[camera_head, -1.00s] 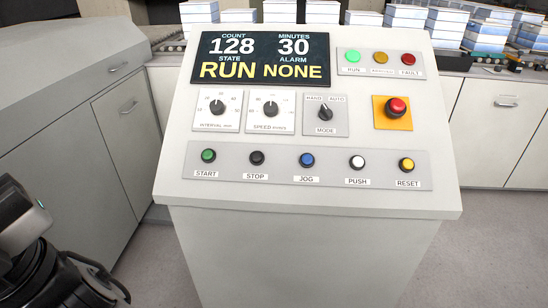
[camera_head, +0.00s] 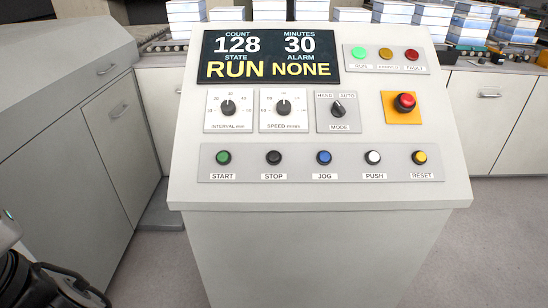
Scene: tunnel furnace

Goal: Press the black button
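The black button (camera_head: 273,158) is on the lower button strip of the sloped control panel, above the label STOP. It sits between the green START button (camera_head: 224,157) and the blue JOG button (camera_head: 324,157). Nothing covers it. The display (camera_head: 271,57) reads count 128, minutes 30, state RUN, alarm NONE. Part of my arm shows at the lower left edge, well apart from the panel. My gripper's fingers are not in view.
The white PUSH button (camera_head: 373,157), yellow RESET button (camera_head: 420,158) and red emergency button (camera_head: 405,102) share the panel. Two dials and the mode switch (camera_head: 338,110) sit above the strip. Grey cabinets (camera_head: 110,130) stand at left. The space before the panel is clear.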

